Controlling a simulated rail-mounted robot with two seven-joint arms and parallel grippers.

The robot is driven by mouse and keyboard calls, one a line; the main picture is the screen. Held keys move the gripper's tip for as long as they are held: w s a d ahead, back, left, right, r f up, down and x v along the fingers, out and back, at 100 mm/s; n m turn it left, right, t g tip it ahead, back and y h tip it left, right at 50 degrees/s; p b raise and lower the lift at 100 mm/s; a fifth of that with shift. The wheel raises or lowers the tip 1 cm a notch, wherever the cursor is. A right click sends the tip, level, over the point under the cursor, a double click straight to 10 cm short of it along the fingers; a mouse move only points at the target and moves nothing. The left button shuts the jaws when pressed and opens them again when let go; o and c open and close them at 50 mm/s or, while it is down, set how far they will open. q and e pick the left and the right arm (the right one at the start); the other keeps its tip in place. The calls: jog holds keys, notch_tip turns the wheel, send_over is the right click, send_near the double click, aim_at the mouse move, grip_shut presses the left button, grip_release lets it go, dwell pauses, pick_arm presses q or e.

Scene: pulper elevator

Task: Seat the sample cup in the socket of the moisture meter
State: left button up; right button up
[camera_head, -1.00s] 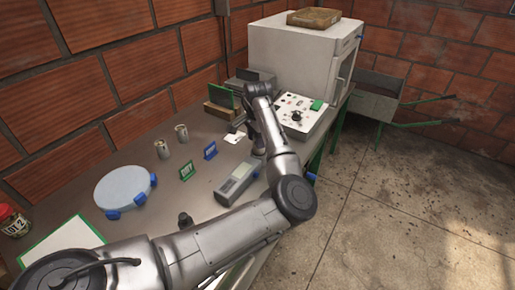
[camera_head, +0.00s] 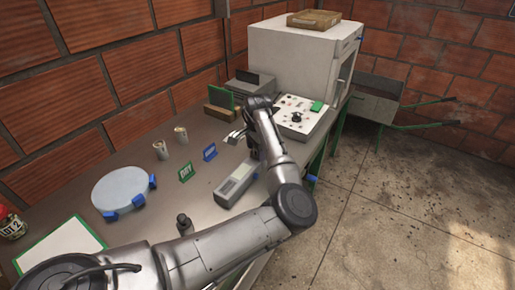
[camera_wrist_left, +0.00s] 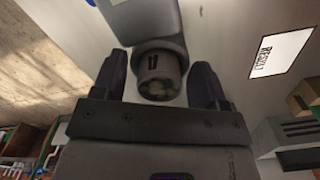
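The moisture meter (camera_head: 237,184) is a grey box with a display, lying on the bench beside my left forearm. Its grey casing (camera_wrist_left: 143,17) shows at the top of the left wrist view. The sample cup (camera_wrist_left: 160,78) is a metal cylinder with dark marks and grainy contents. It stands at a round collar next to the meter; I cannot tell how deep it sits. My left gripper (camera_wrist_left: 160,66) has one finger on each side of the cup, with narrow gaps showing. In the head view the wrist hides the cup and socket. My right gripper is out of view.
A control panel (camera_head: 302,118) and a large white cabinet (camera_head: 300,55) are behind. A RESULT card (camera_wrist_left: 282,53) lies nearby.

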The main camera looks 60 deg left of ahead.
pick_arm(q)
notch_tip(320, 180, up, 12)
jog(key=p, duration=0.4)
jog(key=shift+r, duration=0.2)
jog(key=shift+w, duration=0.1)
dwell(0.7)
